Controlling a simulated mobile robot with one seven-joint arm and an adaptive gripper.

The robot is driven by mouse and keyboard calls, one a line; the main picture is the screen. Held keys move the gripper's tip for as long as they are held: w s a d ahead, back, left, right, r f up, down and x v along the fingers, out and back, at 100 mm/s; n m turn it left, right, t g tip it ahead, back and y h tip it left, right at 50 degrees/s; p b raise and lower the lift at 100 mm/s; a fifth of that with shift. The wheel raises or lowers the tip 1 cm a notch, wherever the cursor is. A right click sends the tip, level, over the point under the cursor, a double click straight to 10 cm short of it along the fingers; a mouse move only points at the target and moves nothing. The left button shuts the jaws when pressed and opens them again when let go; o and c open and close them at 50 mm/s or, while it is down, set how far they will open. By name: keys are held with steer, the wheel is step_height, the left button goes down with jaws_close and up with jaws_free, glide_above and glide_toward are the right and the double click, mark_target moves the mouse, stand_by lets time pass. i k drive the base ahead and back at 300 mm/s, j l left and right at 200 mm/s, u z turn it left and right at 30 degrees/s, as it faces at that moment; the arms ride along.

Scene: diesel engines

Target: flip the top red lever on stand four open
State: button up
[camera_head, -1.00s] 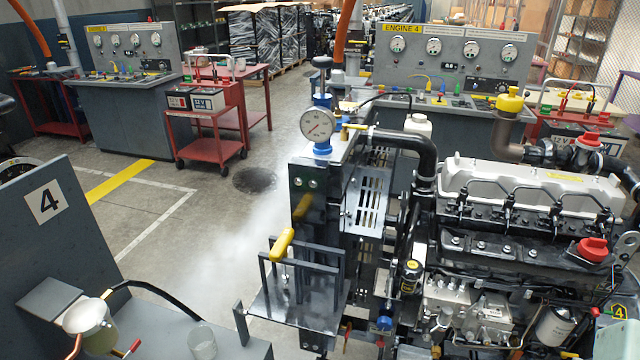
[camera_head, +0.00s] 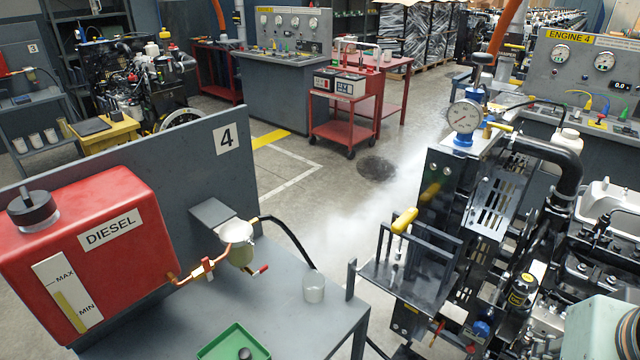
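Stand four is a grey stand with a panel (camera_head: 180,165) marked 4, at the left of the head view. A red diesel tank (camera_head: 85,250) stands on it. A copper pipe runs from the tank through a small valve (camera_head: 203,268) with a bit of red on it to a pale filter bowl (camera_head: 238,240). A small red lever (camera_head: 260,270) sticks out to the right below the bowl. The exact lever positions are too small to tell. My gripper is not in view; a pale rounded part at the bottom right seems to be my arm.
On the stand's grey top (camera_head: 285,325) are a clear beaker (camera_head: 314,287) and a green tray (camera_head: 235,345). A black hose curves from the bowl toward the beaker. The engine (camera_head: 500,250) with its gauge (camera_head: 464,116) stands to the right. Open floor lies behind the stand.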

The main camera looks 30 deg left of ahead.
mark_target(205, 262)
steer(key=k+j+u, duration=0.1)
steer(key=u, duration=1.95)
steer(key=i+l+u, duration=0.1)
steer(key=i+l, duration=0.25)
steer(key=k+l+u, duration=0.2)
steer(key=i+j+z, duration=0.15)
steer(key=i, duration=0.15)
